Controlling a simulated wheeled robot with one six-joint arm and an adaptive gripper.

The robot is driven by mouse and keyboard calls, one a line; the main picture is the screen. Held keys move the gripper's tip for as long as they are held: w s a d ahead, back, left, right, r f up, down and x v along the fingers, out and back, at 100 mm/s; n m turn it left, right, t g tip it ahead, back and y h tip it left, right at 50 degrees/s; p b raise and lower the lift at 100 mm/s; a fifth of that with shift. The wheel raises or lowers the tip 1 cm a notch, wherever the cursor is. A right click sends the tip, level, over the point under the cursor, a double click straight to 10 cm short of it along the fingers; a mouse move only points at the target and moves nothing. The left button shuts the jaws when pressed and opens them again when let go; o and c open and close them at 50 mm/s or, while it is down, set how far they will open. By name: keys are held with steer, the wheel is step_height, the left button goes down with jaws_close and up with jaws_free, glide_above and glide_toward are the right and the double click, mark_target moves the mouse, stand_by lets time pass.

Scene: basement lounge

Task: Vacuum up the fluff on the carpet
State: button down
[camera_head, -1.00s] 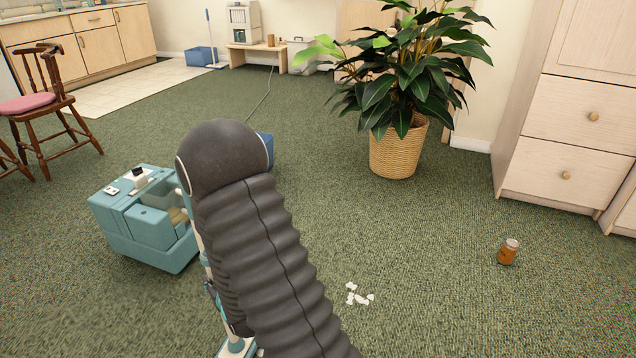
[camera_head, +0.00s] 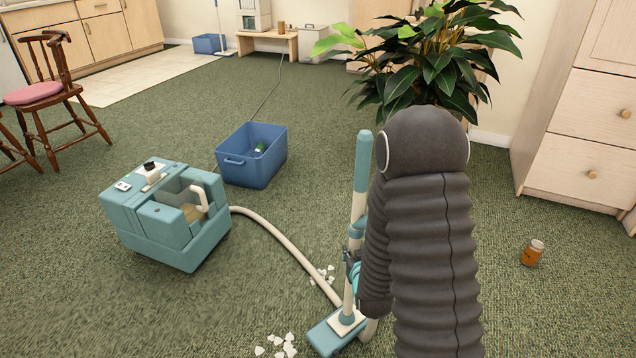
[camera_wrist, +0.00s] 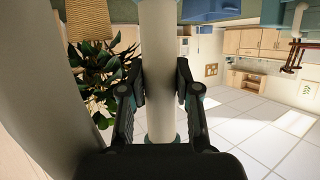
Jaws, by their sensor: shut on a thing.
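The vacuum cleaner's teal box body (camera_head: 150,228) stands on the green carpet at left. A cream hose (camera_head: 275,247) runs from it towards the teal floor head (camera_head: 327,340), which is on the carpet. The cream and teal wand (camera_head: 361,175) stands nearly upright. My gripper (camera_head: 352,266), partly hidden by my arm, is shut on the wand; the wrist view shows the pale tube (camera_wrist: 158,85) between its fingers (camera_wrist: 158,92). White fluff (camera_head: 281,346) lies left of the floor head. More fluff (camera_head: 325,272) lies behind the head, by the hose. My arm hides carpet to the right.
A blue bin (camera_head: 235,172) with something green inside stands behind the vacuum. A potted plant (camera_head: 440,60) stands behind my arm. A wooden chair (camera_head: 60,90) is at far left.

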steer(key=w+a+n+y, duration=0.2)
steer(key=w+a, duration=0.3)
steer(key=w, duration=0.4)
steer(key=w+a+r+n+g+y+p, duration=0.1)
steer(key=w+a, duration=0.4)
steer(key=w, duration=0.5)
steer(key=w+a+r+n+g+y+p, duration=0.1)
steer(key=w+a+n+y, duration=0.2)
steer(key=w+a, duration=0.3)
steer(key=w+y, duration=0.1)
steer(key=w, duration=0.3)
steer(key=shift+n+y, duration=0.3)
steer(key=shift+n, duration=0.1)
steer(key=shift+w, duration=0.1)
